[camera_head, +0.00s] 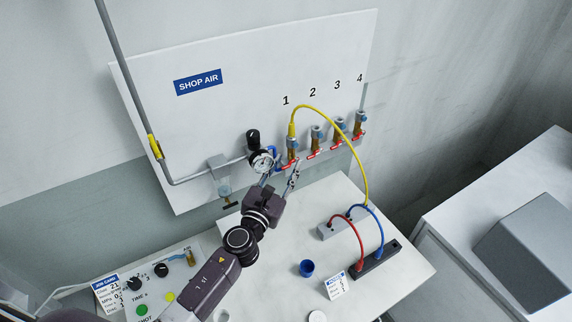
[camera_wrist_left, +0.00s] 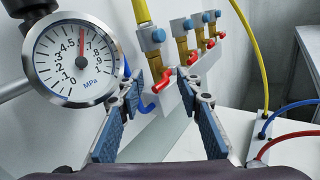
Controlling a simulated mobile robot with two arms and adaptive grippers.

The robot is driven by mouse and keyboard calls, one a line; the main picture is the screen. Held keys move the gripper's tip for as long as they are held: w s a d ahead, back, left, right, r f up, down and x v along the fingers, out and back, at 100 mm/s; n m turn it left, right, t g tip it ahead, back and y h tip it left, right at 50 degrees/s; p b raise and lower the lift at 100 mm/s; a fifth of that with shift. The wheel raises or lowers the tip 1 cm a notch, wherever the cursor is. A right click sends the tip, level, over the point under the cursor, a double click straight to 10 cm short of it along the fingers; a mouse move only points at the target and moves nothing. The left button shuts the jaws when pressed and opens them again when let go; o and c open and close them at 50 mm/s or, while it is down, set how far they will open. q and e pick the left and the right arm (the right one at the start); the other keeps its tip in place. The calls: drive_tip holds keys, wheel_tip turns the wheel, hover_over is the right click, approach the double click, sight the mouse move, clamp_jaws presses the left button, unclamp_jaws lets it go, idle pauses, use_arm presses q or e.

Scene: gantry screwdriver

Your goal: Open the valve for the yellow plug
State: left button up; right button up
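The yellow plug (camera_head: 292,130) with its yellow hose sits on top of outlet 1, the leftmost of several valves on the wall manifold. The red valve handle (camera_head: 292,167) is below it; in the left wrist view this handle (camera_wrist_left: 164,82) points down and toward the camera. My left gripper (camera_head: 280,178) is just in front of and below outlet 1. In the left wrist view the gripper (camera_wrist_left: 160,122) has its fingers spread, with nothing between the pads; the red handle is beyond the fingertips and seems apart from them. My right gripper is not in view.
Valves 2, 3 and 4 (camera_head: 360,125) stand to the right. Red and blue hoses (camera_head: 378,230) and a blue cup (camera_head: 306,268) are on the table.

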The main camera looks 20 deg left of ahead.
use_arm(q)
drive_tip(key=shift+w, duration=0.25)
drive_tip(key=shift+s, duration=0.1)
drive_tip(key=shift+d, duration=0.1)
clamp_jaws()
drive_tip(key=shift+r, duration=0.1)
